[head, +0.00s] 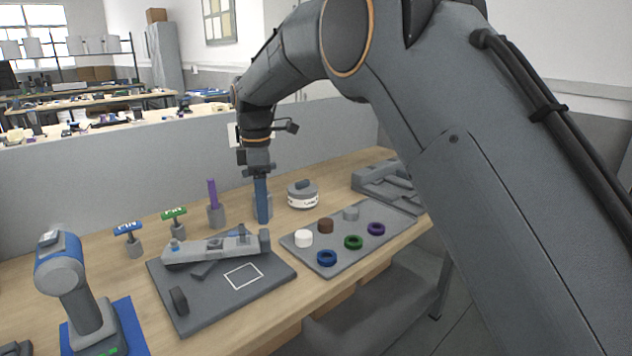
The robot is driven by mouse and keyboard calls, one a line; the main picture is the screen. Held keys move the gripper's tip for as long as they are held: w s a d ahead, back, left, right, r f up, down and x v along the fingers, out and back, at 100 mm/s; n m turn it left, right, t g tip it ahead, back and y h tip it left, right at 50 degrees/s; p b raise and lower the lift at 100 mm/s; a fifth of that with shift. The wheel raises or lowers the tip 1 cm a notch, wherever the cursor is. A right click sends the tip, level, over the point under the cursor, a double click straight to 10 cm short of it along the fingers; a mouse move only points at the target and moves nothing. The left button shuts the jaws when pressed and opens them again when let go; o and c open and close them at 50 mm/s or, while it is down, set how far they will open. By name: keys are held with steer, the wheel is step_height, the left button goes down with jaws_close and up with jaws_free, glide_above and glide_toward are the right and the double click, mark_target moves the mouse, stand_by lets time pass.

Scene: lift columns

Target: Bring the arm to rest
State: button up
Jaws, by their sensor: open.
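My arm reaches from the right side of the head view over the workbench and bends down near its back. My gripper (258,172) points down at the top of an upright blue column (262,199) in a grey holder. The jaws are small here and look open. I cannot tell whether they touch the column or sit just above it.
A purple rod (212,193) in a holder, green (173,213) and blue (127,228) labelled tools and a round white container (302,195) stand nearby. In front are a dark fixture board (205,312) and a grey tray (379,246) with coloured rings. A grey partition (90,185) stands behind.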

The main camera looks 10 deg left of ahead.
steer(key=s+d+f+m, duration=0.2)
steer(key=d+m, duration=0.4)
steer(key=d, duration=0.9)
steer(key=s+d+f+m, duration=0.25)
steer(key=d+m, duration=0.35)
steer(key=d, duration=0.9)
steer(key=s+d+f+m, duration=0.3)
steer(key=s+d+m, duration=0.2)
steer(key=s+d, duration=0.3)
steer(key=s+d+f+m, duration=0.3)
steer(key=s+d+m, duration=0.3)
steer(key=s, duration=0.5)
steer(key=d, duration=0.2)
steer(key=shift+d, duration=0.4)
